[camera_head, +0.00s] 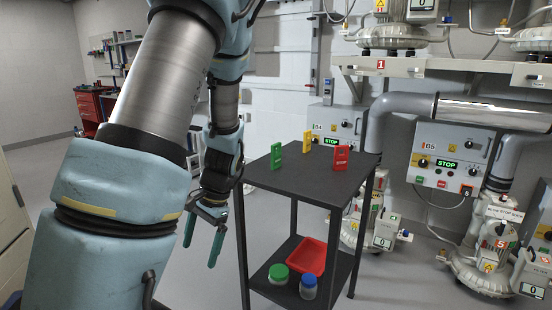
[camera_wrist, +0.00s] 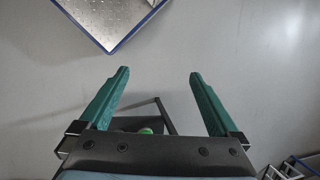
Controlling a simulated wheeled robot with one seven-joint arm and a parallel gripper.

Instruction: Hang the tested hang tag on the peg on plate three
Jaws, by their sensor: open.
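Three tags stand upright on the black table (camera_head: 270,180): a green tag (camera_head: 276,156), a yellow tag (camera_head: 307,142) and a red tag (camera_head: 341,157). Their lettering is too small to read, so I cannot tell which is the tested one. My gripper (camera_head: 201,240) hangs to the left of the table, below its top, with fingers pointing down. It is open and empty, apart from the tags. In the wrist view its two green fingers (camera_wrist: 159,74) are spread wide over floor. I cannot make out a peg or a plate marked three.
On the table's lower shelf are a red tray (camera_head: 308,256), a green-lidded jar (camera_head: 279,273) and a blue-lidded jar (camera_head: 308,286). Blowers and control boxes such as B5 (camera_head: 450,155) line the wall behind. A blue-edged panel (camera_wrist: 112,18) shows in the wrist view.

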